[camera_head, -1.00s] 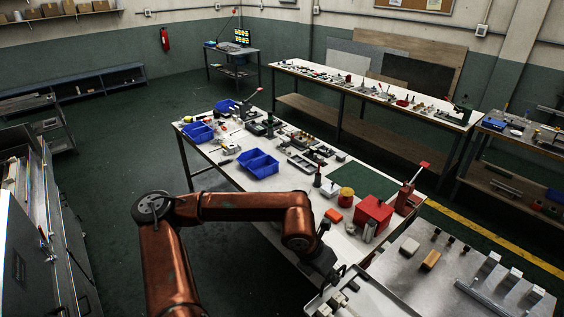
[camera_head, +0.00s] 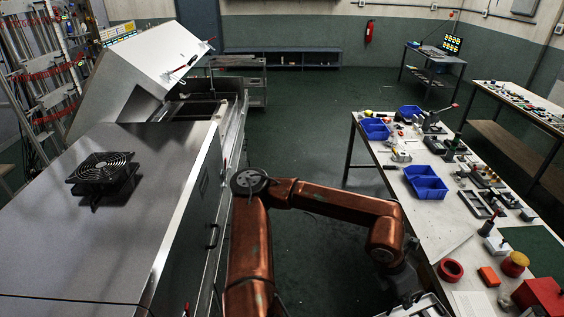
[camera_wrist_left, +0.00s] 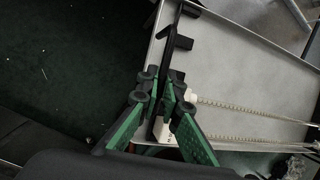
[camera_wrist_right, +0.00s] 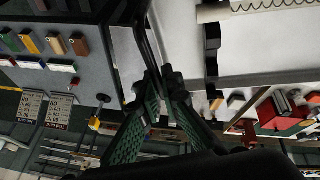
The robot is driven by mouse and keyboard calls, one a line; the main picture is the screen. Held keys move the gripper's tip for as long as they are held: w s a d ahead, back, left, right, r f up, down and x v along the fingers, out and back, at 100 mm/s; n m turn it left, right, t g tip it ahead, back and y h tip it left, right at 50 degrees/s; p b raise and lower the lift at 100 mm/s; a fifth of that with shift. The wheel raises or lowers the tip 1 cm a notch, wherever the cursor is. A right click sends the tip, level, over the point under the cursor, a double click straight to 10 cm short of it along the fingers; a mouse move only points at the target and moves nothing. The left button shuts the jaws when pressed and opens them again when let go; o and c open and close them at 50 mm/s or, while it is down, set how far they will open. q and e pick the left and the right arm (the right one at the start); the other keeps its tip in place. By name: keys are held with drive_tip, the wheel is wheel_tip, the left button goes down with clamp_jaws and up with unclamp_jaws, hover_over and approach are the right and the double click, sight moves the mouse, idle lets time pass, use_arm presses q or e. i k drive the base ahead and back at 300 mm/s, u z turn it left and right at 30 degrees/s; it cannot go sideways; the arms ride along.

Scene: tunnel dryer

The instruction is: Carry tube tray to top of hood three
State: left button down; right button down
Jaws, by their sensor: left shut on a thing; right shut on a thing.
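The tube tray is a shallow pale metal tray; its edge (camera_head: 428,308) shows at the bottom of the head view. In the left wrist view the tray (camera_wrist_left: 225,65) holds thin tubes with white ends, and my left gripper (camera_wrist_left: 167,88) is shut on its dark side handle. In the right wrist view my right gripper (camera_wrist_right: 163,85) is shut on a dark handle of the tray (camera_wrist_right: 178,45). My left gripper (camera_head: 408,295) also shows in the head view; my right one does not. A steel machine top (camera_head: 150,175) lies at left; I cannot tell which hood is number three.
A black fan (camera_head: 100,172) stands on the machine top, with a raised white hood (camera_head: 140,75) beyond. Blue bins (camera_head: 427,185) and a red box (camera_head: 545,296) stand on the workbench (camera_head: 440,225) at right.

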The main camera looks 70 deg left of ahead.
sight(160, 177)
drive_tip(key=u, duration=1.55)
drive_tip(key=i, duration=3.35)
drive_tip(key=u, duration=2.5)
